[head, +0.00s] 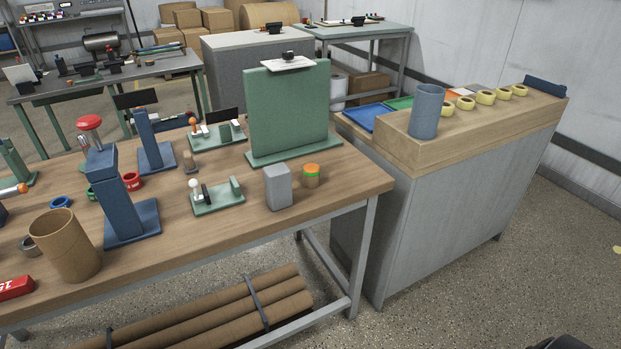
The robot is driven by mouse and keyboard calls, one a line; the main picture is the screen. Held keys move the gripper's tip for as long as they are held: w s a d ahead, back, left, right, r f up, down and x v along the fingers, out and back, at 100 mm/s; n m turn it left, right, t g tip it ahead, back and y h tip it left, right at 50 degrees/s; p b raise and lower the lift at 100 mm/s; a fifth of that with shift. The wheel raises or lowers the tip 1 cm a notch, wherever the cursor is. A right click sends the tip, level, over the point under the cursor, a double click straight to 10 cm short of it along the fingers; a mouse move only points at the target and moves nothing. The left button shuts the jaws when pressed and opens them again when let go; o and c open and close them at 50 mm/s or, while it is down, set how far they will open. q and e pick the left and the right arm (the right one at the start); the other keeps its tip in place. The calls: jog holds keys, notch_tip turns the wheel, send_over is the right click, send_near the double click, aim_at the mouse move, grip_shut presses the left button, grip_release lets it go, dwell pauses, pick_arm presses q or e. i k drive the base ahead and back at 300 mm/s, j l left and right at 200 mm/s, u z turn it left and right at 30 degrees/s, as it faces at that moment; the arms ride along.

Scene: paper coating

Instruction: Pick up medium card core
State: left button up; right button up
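A wide, open brown card tube (66,247) stands upright at the front left of the wooden workbench. Long brown card tubes (215,315) lie bundled with a dark strap on the shelf under the bench. A blue-grey upright tube (426,112) stands on the wooden-topped cabinet at right. I cannot tell for sure which of these is the medium card core. Neither of my grippers shows. A dark shape at the bottom right edge is too cut off to identify.
The workbench (330,192) holds a blue press (117,200) with a red knob, a green upright board (288,112), a grey block (278,187) and small green fixtures. Yellow tape rolls (485,97) line the cabinet (440,215).

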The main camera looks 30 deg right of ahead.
aim_at(312, 184)
jog(key=i+l, duration=0.1)
jog(key=l, duration=0.4)
jog(key=i+l+u, duration=0.15)
jog(key=l, duration=0.3)
jog(key=i+l, duration=0.1)
jog(key=l, duration=0.4)
jog(key=i+l+u, duration=0.15)
jog(key=l, duration=0.35)
jog(key=k, duration=0.05)
